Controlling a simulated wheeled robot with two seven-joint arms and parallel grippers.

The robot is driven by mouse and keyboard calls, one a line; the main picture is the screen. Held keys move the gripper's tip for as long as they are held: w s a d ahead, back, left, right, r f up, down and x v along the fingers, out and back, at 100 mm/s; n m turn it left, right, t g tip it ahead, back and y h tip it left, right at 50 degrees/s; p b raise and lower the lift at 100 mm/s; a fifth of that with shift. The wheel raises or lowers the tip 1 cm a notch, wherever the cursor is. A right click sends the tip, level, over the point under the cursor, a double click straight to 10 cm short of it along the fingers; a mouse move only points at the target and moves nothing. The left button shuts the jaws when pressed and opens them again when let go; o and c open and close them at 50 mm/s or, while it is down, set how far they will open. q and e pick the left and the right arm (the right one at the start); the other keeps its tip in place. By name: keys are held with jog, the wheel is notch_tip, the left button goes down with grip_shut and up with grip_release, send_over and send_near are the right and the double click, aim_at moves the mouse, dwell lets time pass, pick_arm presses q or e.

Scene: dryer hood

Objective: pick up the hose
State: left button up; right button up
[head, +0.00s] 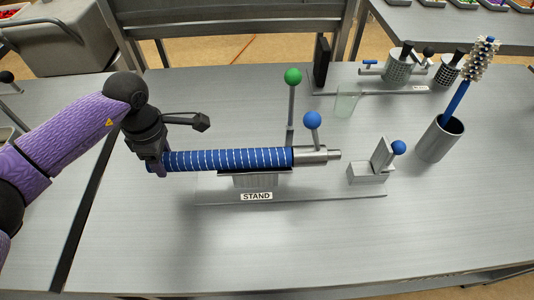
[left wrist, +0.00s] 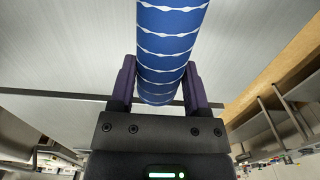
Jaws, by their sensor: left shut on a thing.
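The hose (head: 228,159) is blue with thin white stripes. It lies level across the stand (head: 256,180) in the middle of the table, with a metal fitting at its right end. My left gripper (head: 158,167) is shut on the hose at its left end. In the left wrist view the hose (left wrist: 168,45) runs between the two fingers of the left gripper (left wrist: 163,88). My right gripper is not in view.
A lever with a green knob (head: 292,77) and one with a blue knob (head: 312,120) rise near the hose's right part. A grey block with a blue-knobbed lever (head: 370,170), a cup with a brush (head: 440,140) and a clear glass (head: 346,102) stand right. The front table is clear.

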pick_arm(q)
jog(key=o, duration=0.9)
jog(key=shift+a, duration=0.45)
jog(key=shift+o, duration=1.4)
jog(key=shift+a+f, duration=0.1)
jog(key=shift+a, duration=0.25)
jog(key=shift+o, duration=0.8)
jog(key=shift+d, duration=0.3)
notch_tip(320, 180, up, 7)
jog(key=p, duration=0.5)
jog(key=shift+d, duration=0.1)
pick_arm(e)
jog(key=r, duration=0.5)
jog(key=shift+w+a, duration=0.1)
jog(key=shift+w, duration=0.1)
